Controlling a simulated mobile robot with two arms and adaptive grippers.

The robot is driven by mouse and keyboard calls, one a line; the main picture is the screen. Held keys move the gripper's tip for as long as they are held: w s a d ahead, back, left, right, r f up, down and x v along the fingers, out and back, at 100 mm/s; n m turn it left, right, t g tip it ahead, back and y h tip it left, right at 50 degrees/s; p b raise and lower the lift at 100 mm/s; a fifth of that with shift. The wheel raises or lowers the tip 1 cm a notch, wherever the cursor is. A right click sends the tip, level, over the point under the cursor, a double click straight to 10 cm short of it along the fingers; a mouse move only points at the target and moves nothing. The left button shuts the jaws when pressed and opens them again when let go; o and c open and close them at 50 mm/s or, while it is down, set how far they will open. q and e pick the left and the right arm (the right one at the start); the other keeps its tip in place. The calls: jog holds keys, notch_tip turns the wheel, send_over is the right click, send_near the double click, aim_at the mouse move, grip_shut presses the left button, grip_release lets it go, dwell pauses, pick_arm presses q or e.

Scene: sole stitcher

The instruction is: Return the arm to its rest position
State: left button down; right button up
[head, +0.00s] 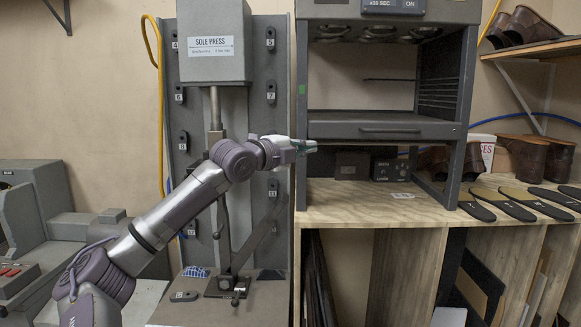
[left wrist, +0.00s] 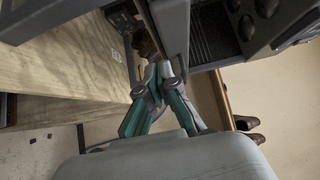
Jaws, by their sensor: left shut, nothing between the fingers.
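My left arm reaches in from the lower left of the head view. Its gripper (head: 312,146) is raised in front of the gap between the sole press and the grey oven cabinet, pointing right. In the left wrist view the gripper (left wrist: 165,70) has its green-and-grey fingers together at the tips, with nothing between them. My right gripper does not show in either view.
The sole press (head: 215,60) stands behind my arm. The grey cabinet (head: 390,128) stands on a wooden bench (head: 350,205) to the right. Dark soles (head: 505,205) and brown shoes (head: 540,155) lie further right. A grey machine (head: 40,215) is at left.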

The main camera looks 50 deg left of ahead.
pick_arm(q)
jog(key=s+d+b, duration=0.1)
jog(key=s+b, duration=0.2)
jog(key=s, duration=0.3)
jog(key=shift+r, duration=0.3)
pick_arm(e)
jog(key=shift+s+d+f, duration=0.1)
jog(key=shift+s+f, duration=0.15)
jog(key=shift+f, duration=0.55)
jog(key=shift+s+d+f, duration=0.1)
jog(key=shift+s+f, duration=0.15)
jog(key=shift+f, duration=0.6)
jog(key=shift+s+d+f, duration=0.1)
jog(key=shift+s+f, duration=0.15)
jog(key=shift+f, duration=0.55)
